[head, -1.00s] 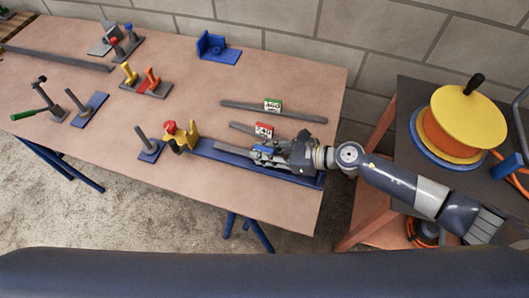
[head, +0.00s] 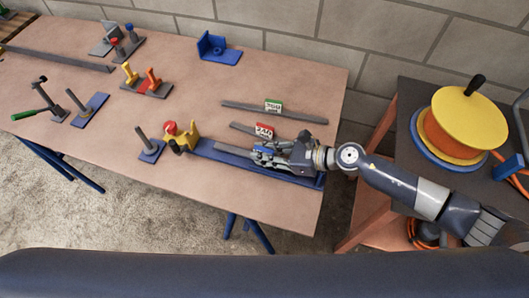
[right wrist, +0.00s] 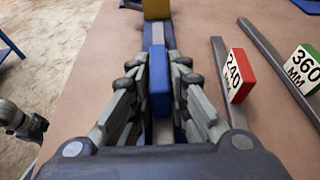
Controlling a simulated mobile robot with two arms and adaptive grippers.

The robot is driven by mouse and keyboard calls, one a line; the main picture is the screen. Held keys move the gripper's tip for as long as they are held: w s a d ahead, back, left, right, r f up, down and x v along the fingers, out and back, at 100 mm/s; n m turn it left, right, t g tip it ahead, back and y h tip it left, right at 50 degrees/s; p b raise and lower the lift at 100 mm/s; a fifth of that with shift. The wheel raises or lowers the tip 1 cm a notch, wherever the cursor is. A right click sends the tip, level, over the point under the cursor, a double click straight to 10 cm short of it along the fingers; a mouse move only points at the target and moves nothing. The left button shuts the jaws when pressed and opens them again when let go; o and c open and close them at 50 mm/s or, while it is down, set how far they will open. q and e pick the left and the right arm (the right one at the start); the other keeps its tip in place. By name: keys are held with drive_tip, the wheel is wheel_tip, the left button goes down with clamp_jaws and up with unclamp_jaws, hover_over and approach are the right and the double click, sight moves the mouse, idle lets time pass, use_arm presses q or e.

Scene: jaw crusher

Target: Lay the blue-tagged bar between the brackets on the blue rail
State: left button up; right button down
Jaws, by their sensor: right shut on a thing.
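The blue-tagged bar is a grey bar (right wrist: 158,35) with a blue tag (right wrist: 159,82). My right gripper (right wrist: 158,92) is shut on it, with a finger on each side by the tag. In the head view my right gripper (head: 264,154) is over the right part of the blue rail (head: 228,157), the bar lined up along the rail. A yellow bracket (head: 188,137) with a red knob stands at the rail's left end. The right-end bracket is hidden by my gripper. I cannot tell whether the bar touches the rail.
A red-tagged 240 bar (head: 242,127) and a green-tagged 360 bar (head: 300,115) lie just behind the rail. A post on a blue plate (head: 150,150) stands left of the yellow bracket. A cable reel (head: 466,120) stands on the right. The table's middle is clear.

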drive_tip(key=shift+f, duration=0.15)
drive_tip(key=shift+r, duration=0.25)
idle(0.4)
drive_tip(key=shift+f+b, duration=0.2)
drive_tip(key=shift+b, duration=0.1)
drive_tip(key=c, duration=1.4)
unclamp_jaws()
drive_tip(key=shift+c, duration=0.2)
drive_tip(key=shift+s+d+f, duration=0.1)
